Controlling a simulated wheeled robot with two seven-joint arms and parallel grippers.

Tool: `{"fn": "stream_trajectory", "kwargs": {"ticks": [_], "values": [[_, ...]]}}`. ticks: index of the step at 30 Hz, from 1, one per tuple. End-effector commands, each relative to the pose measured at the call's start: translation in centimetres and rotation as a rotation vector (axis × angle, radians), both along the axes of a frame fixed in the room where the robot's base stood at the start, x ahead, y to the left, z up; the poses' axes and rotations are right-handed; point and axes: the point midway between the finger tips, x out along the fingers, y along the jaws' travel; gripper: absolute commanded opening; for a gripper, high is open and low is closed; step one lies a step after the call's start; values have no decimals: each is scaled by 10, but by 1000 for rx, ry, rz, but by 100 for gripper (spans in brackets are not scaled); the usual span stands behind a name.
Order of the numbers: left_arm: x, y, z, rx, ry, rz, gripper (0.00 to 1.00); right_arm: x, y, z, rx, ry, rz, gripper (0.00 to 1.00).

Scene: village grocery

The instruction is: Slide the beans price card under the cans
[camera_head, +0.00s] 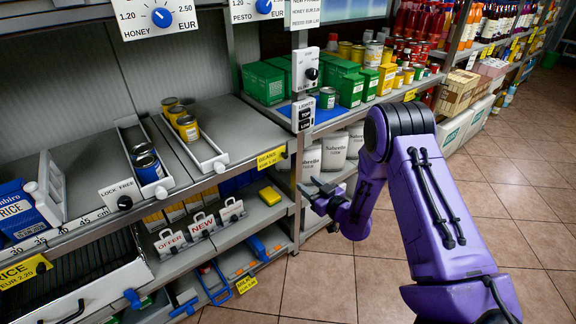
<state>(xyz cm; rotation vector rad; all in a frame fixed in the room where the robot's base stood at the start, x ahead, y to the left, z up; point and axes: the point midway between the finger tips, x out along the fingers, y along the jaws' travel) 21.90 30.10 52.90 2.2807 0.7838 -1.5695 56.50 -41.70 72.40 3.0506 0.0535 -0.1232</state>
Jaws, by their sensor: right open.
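A yellow price card (270,158) with dark lettering that seems to read beans sits at the shelf's front edge, right of the can lanes. Yellow cans (187,128) stand in one white-railed lane, and blue cans (147,165) stand in the lane to its left. I cannot read which cans hold beans. My right gripper (312,187), on the purple arm, is open and empty. In the picture it is right of and below the card, apart from it. My left gripper is out of view.
A lock-free box (122,196) fronts the blue-can lane. A white switch post (304,90) stands at the right shelf's corner. The tiled floor (330,275) is clear.

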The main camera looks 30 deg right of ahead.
Motion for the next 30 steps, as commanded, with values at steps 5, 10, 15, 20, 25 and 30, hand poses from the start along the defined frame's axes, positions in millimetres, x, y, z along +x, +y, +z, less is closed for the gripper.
{"fn": "stream_trajectory", "kwargs": {"ticks": [5, 10, 15, 20, 25, 30], "values": [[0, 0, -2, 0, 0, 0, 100, 22, -12, 26, -70, -93, 54, 46], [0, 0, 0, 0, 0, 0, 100, 57, -9, 26, -69, -91, 53, 46], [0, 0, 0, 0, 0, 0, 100, 93, -7, 25, -66, -89, 50, 46], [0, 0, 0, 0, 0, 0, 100, 112, -5, 25, -66, -88, 50, 46], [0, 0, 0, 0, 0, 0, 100, 116, -4, 24, -63, -86, 50, 46], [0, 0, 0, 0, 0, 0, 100, 116, -5, 24, -63, -86, 50, 33]]}}
